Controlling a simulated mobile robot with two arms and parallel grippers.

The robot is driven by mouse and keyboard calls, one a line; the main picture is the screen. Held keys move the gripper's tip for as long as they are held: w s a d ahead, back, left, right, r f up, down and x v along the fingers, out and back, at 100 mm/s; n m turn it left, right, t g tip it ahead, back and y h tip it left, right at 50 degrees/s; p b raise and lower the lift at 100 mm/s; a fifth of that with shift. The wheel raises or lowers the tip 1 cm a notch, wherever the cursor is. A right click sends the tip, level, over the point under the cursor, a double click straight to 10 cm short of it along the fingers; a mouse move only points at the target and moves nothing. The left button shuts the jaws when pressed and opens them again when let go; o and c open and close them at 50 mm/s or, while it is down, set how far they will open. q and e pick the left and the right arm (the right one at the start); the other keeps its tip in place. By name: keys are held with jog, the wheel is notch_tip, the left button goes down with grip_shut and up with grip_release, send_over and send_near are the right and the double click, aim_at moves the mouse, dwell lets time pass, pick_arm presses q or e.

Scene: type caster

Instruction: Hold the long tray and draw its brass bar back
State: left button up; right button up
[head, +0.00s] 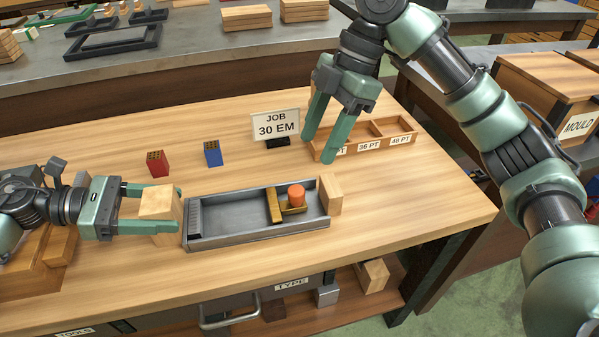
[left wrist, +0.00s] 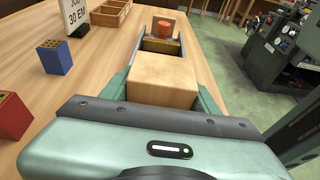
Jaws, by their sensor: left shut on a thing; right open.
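The long grey tray (head: 243,235) lies on the wooden table with a wooden block at each end. Its brass bar (head: 274,205) stands across the tray right of the middle, with an orange-red knob (head: 296,194) on a brass piece beside it. My left gripper (head: 180,208) is shut on the wooden block (head: 160,203) at the tray's left end. That block (left wrist: 162,78) fills the jaws in the left wrist view, where the brass bar (left wrist: 162,46) and knob show beyond it. My right gripper (head: 318,146) is open and empty, above the table behind the tray's right end.
A "JOB 30 EM" sign (head: 276,127) stands behind the tray. A red block (head: 157,164) and a blue block (head: 213,153) stand behind its left part. A compartmented wooden box (head: 375,137) with point-size labels sits under and right of my right gripper.

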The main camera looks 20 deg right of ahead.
pick_arm(q)
jog(key=o, duration=1.5)
